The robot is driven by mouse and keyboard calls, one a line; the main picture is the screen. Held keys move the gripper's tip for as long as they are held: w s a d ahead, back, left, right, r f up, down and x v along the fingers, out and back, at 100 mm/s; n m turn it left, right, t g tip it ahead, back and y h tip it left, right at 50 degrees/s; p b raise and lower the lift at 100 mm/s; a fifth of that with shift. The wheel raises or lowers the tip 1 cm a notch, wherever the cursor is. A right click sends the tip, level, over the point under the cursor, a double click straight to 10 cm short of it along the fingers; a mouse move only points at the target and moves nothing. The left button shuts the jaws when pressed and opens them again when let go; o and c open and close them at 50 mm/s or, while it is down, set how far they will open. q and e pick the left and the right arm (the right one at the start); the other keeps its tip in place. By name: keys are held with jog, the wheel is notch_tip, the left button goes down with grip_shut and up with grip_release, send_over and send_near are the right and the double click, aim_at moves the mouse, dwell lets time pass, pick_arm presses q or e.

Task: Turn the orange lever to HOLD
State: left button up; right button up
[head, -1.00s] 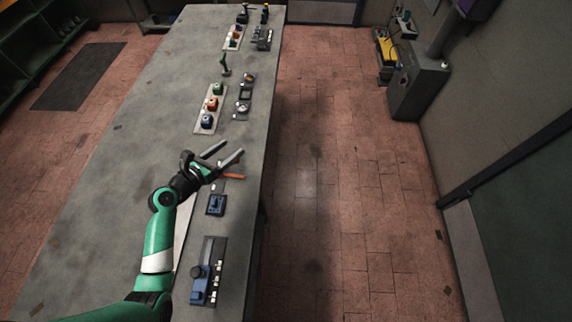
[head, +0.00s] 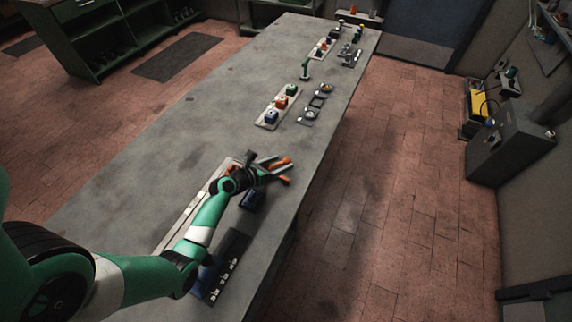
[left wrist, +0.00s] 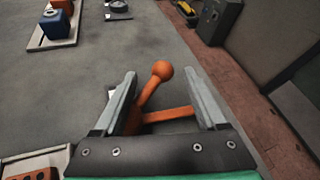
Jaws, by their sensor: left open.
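The orange lever (left wrist: 152,88) with a round ball knob shows in the left wrist view, standing tilted between the two open fingers of my left gripper (left wrist: 165,95). An orange bar (left wrist: 168,115) runs sideways from near its base. I see gaps between the lever and the fingers. In the head view my left gripper (head: 276,169) is over the table's right edge, with orange parts of the lever (head: 282,161) showing around its fingers. The lever's base and any HOLD marking are hidden. My right gripper is in neither view.
A long grey table (head: 190,125) carries several fixtures. A tray with blue, orange and green blocks (head: 268,117) lies farther along. A dark blue fixture (head: 222,268) with white switches is nearer me. Floor is free at right.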

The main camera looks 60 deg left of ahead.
aim_at(283, 162)
pick_arm(q)
jog(key=b+x, duration=0.1)
jog(key=x, duration=0.2)
jog(key=shift+w+f, duration=0.15)
jog(key=shift+w, duration=0.1)
grip_shut()
dwell(1.2)
